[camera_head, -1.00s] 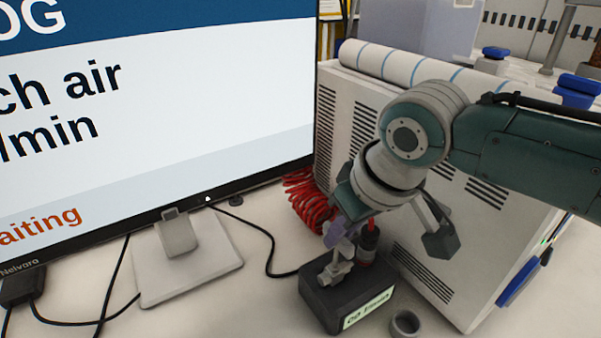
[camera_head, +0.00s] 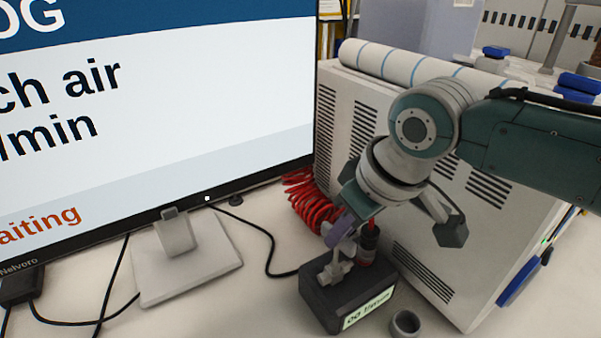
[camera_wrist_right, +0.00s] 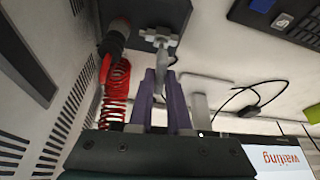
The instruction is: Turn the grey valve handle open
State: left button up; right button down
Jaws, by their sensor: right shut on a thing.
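The grey valve handle (camera_wrist_right: 161,68) stands up from a light grey valve body (camera_head: 334,272) on top of a small dark box (camera_head: 322,306) with a lit label on its front. My right gripper (camera_head: 345,232) reaches down to it from the upper right. In the right wrist view its two purple fingers (camera_wrist_right: 160,75) are shut on the handle, one on each side. The fingers partly hide the handle in both views. My left gripper is not in view.
A red coiled hose (camera_head: 307,205) and a black and red fitting (camera_head: 369,241) are close beside the gripper. A large monitor (camera_head: 180,130) stands left. A white vented cabinet (camera_head: 440,280) stands right. A small grey ring (camera_head: 404,325) lies in front.

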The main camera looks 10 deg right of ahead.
jog(key=n, duration=0.1)
jog(key=n+b, duration=0.1)
jog(key=shift+w+d+f+n+g+y, duration=0.1)
jog(key=shift+f+n+g+y, duration=0.05)
jog(key=shift+n+g+y, duration=0.2)
jog(key=shift+n+y+b, duration=0.35)
jog(key=shift+n+b, duration=0.4)
jog(key=n+g+b, duration=0.1)
jog(key=n+b, duration=0.3)
jog(key=shift+w+g+y, duration=0.1)
jog(key=shift+g+y, duration=0.25)
jog(key=shift+y, duration=0.05)
jog(key=shift+n+g+b, duration=0.3)
jog(key=shift+n+b, duration=0.45)
jog(key=shift+n, duration=0.05)
jog(key=shift+n+b, duration=0.3)
jog(key=c, duration=0.9)
grip_release()
jog(key=shift+o, duration=0.2)
